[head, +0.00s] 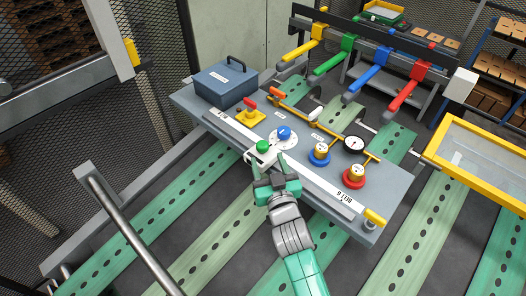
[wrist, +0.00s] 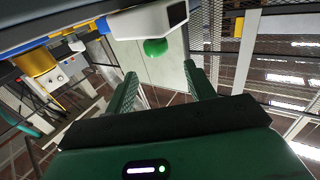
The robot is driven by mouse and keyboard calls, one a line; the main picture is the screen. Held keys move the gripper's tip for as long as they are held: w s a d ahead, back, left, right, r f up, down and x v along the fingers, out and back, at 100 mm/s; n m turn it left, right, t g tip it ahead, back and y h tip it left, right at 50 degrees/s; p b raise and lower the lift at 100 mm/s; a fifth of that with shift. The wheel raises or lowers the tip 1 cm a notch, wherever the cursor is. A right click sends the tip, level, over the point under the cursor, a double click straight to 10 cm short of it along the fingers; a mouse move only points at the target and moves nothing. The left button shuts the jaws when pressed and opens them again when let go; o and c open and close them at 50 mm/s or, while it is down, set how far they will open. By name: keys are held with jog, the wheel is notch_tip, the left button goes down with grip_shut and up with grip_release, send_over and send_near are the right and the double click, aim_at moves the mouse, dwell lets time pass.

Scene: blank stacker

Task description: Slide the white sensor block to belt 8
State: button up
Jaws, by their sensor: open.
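The white sensor block (head: 257,156) with a round green top sits on the long pale rail (head: 300,180) along the front edge of the grey console. In the wrist view the white block (wrist: 150,21) with a dark face shows just beyond the fingers, and its green dome (wrist: 155,47) shows below it. My gripper (head: 266,161) is at the near side of the block. In the wrist view my gripper's (wrist: 160,76) green fingers are apart with nothing between them. Contact with the block cannot be told.
The console (head: 375,185) also holds a blue dial knob (head: 284,132), a blue-grey box (head: 226,80), a yellow block with a red lever (head: 250,113), a gauge (head: 354,144), and blue and red valves. A yellow end piece (head: 375,217) stands at the rail's right end. Green perforated belts run beneath.

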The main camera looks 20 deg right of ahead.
aim_at(264, 149)
jog(key=w, duration=0.2)
jog(key=w+d+b, duration=0.1)
jog(key=w, duration=0.4)
jog(key=shift+w+d+f, duration=0.15)
jog(key=shift+w+f, duration=0.15)
jog(key=shift+w, duration=0.1)
jog(key=shift+c, duration=0.2)
